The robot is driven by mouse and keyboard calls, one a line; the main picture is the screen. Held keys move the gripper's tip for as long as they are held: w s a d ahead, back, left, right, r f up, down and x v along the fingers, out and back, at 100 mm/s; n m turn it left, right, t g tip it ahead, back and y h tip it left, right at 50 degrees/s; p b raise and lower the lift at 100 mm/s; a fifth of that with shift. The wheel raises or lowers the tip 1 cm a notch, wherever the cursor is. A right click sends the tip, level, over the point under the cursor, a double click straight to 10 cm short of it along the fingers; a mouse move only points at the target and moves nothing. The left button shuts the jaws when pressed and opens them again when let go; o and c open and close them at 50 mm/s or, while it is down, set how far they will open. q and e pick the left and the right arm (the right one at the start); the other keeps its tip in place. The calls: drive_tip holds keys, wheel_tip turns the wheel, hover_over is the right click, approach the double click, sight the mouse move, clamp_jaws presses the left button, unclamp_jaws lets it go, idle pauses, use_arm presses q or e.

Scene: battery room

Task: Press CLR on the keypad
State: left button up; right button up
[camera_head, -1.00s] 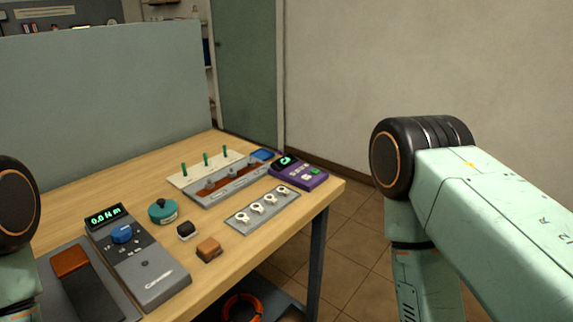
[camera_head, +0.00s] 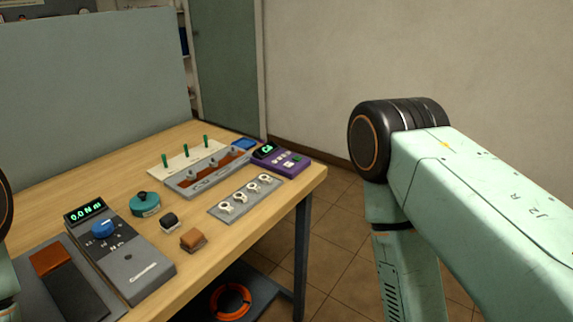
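A small purple device with a green-lit display and several pale buttons (camera_head: 291,163) lies at the far right corner of the wooden table. It is the one most like a keypad. Its button labels are too small to read, so I cannot pick out CLR. My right arm comes in at the right, beyond the table edge, but its gripper is out of frame. Only a bit of my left arm shows at the left edge, and its gripper is out of frame too. Neither arm touches the device.
The table (camera_head: 108,170) also holds a grey meter reading 0.0 (camera_head: 133,275), a teal knob (camera_head: 145,204), a black block (camera_head: 169,220), a brown block (camera_head: 193,239), a plate with several white rings (camera_head: 268,189) and a tray (camera_head: 186,186). A grey panel (camera_head: 90,85) backs it. Floor (camera_head: 330,230) is clear at right.

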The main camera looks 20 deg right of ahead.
drive_tip(key=shift+c, duration=0.2)
clamp_jaws()
idle(0.3)
idle(1.3)
